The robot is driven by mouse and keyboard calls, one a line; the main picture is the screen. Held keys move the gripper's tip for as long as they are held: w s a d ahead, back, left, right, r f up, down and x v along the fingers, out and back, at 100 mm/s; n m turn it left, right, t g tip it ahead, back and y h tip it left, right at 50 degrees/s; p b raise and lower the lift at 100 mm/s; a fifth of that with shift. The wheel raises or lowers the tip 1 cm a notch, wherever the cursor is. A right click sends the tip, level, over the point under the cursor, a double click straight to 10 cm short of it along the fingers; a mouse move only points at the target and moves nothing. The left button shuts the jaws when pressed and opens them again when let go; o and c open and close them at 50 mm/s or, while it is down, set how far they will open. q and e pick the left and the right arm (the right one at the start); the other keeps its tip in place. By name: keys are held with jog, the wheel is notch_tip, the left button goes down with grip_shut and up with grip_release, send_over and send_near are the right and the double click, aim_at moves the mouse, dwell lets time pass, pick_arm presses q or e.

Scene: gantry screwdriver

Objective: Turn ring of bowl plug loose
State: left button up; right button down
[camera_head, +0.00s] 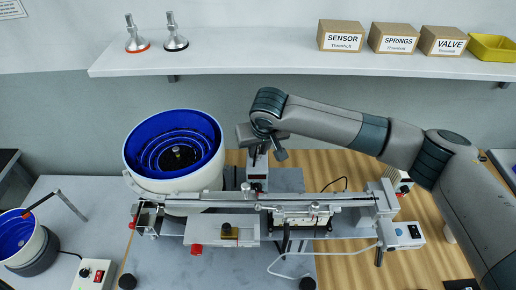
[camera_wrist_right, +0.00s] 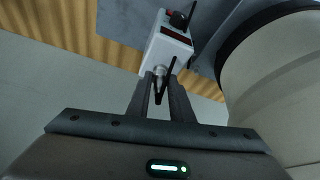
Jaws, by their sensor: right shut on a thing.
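The bowl plug (camera_wrist_right: 160,71) is a small metallic connector on the end face of a white controller box (camera_wrist_right: 168,48), with a black cable bending away from it. My right gripper (camera_wrist_right: 161,82) has its two fingers closed around the plug at its ring, in line with it. In the head view my right gripper (camera_head: 256,148) reaches down behind the bowl feeder, over the white box (camera_head: 257,169); the plug is too small to make out there. The blue-lined white bowl (camera_head: 141,172) stands to the left of the gripper. My left gripper is not in view.
A metal gantry rail (camera_head: 330,201) crosses in front of the gripper. The bowl's pale wall (camera_wrist_right: 275,90) rises close by on the right in the wrist view. A shelf (camera_head: 230,62) with labelled boxes (camera_head: 343,36) hangs above.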

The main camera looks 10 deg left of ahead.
jog(key=shift+n, duration=0.3)
jog(key=shift+w+d+r+n+g+y+p, duration=0.1)
jog(key=shift+n+g+y+p, duration=0.25)
jog(key=shift+n+p, duration=0.5)
jog(key=shift+w+d+n+g+y+p, duration=0.1)
jog(key=shift+n+g+y+p, duration=0.25)
jog(key=shift+n, duration=0.9)
jog(key=n+g+y, duration=0.1)
jog(key=n, duration=0.3)
jog(key=shift+w+p, duration=0.2)
jog(key=shift+p, duration=0.15)
jog(key=c, duration=1.6)
grip_release()
jog(key=shift+o, duration=0.2)
jog(key=shift+d, duration=0.1)
